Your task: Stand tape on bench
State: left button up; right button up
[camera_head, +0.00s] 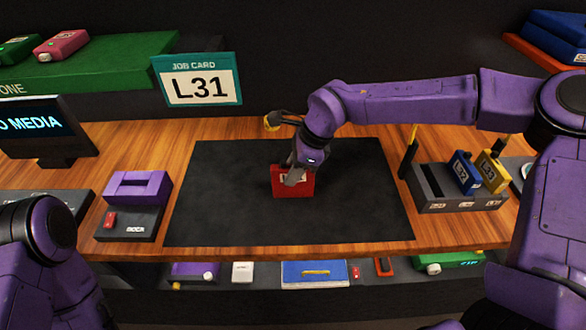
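A red tape (281,189) with a white label is upright over the middle of the dark mat (215,200) on the wooden bench (130,135). My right gripper (295,177) comes down onto the tape from above, with a grey finger in front of its face covering most of the label. The far finger is hidden, so I cannot tell whether the grip is closed or whether the tape's lower edge touches the mat. My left arm shows at the lower left, but its gripper is out of view.
A grey rack (440,204) at right holds a blue tape (463,172) and a yellow tape (491,172). A purple-topped dock (129,215) and a monitor (45,130) stand at left. A job card (197,80) reads L31. The mat around the tape is clear.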

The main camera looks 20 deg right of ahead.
jog(key=o, duration=0.4)
jog(key=shift+o, duration=0.2)
jog(key=b+v, duration=0.1)
jog(key=v, duration=1.1)
